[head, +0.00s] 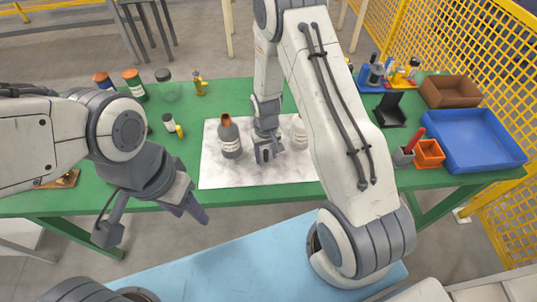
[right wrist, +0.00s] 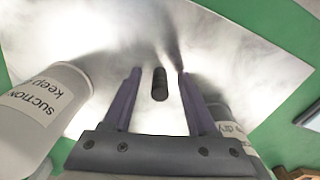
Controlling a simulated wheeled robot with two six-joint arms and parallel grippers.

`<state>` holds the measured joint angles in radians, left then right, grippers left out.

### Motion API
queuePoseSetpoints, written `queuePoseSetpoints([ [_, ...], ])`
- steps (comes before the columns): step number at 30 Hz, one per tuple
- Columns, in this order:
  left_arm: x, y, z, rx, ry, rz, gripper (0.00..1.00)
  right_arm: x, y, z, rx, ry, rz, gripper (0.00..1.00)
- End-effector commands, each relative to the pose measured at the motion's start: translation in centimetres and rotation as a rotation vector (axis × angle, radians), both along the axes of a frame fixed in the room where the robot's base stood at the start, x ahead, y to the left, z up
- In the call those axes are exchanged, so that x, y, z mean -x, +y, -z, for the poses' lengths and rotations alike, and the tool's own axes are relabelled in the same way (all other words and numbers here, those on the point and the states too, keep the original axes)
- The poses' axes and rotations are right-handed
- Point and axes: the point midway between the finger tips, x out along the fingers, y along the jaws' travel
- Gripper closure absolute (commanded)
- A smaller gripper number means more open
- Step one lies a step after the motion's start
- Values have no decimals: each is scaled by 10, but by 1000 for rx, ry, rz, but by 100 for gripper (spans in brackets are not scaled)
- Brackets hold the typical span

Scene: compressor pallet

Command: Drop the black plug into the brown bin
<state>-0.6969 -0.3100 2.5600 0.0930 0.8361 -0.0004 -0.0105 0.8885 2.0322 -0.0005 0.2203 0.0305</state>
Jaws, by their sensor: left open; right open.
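The black plug (right wrist: 160,84) is a small dark cylinder on the white mat (right wrist: 232,50). It lies between the parted fingers of my right gripper (head: 267,154), with gaps on both sides. In the head view the plug cannot be made out at the gripper. The brown bin (head: 450,92) is an open box at the table's far right. It appears empty. My left gripper (head: 190,210) is open and empty over the table's front edge, at the left.
A blue tray (head: 478,137) lies in front of the brown bin. An orange box (head: 429,154) and a black stand (head: 390,112) are nearby.

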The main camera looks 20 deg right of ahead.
Motion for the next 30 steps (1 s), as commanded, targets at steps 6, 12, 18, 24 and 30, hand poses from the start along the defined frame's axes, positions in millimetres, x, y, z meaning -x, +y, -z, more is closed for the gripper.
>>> queuePoseSetpoints([
  [6, 0, 0, 0, 0, 0, 0, 50, 0, 0, 0, 0, 0, -1, 100],
  [12, 0, 0, 0, 0, 0, 0, 50, 0, 0, 0, 0, 0, -1, 100],
  [18, 0, 0, 1, 0, 0, 0, 50, 0, 0, -3, 0, 0, -1, 100],
  [24, 0, 0, 7, 0, 0, 0, 50, -1, 0, -21, 0, -4, -1, 100],
  [30, 0, 0, 16, 0, 0, 0, 50, 14, -15, -52, 0, -2, 6, 100],
])
